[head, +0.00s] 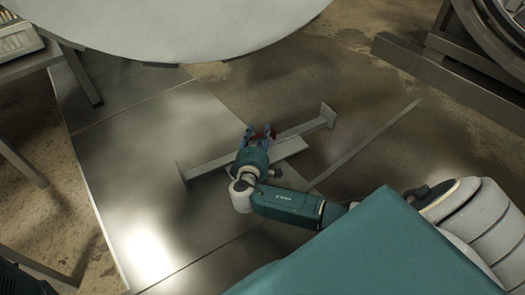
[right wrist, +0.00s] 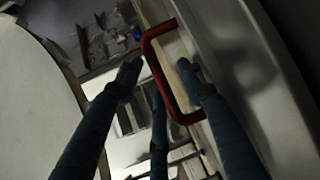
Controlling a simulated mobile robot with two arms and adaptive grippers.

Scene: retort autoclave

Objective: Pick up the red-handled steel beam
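The steel beam (head: 212,165) is a long grey bar with an upright plate at each end. It lies diagonally, low over the floor sheets, in the head view. In the right wrist view, the red handle (right wrist: 163,74) is a squared loop. The fingers look apart from the handle, though contact is hard to judge. My left gripper is out of view.
A large pale rounded surface (head: 190,25) overhangs the top of the head view. Metal frames stand at the left (head: 80,75) and upper right (head: 445,75). A flat strip (head: 365,145) lies right of the beam. Open floor surrounds it.

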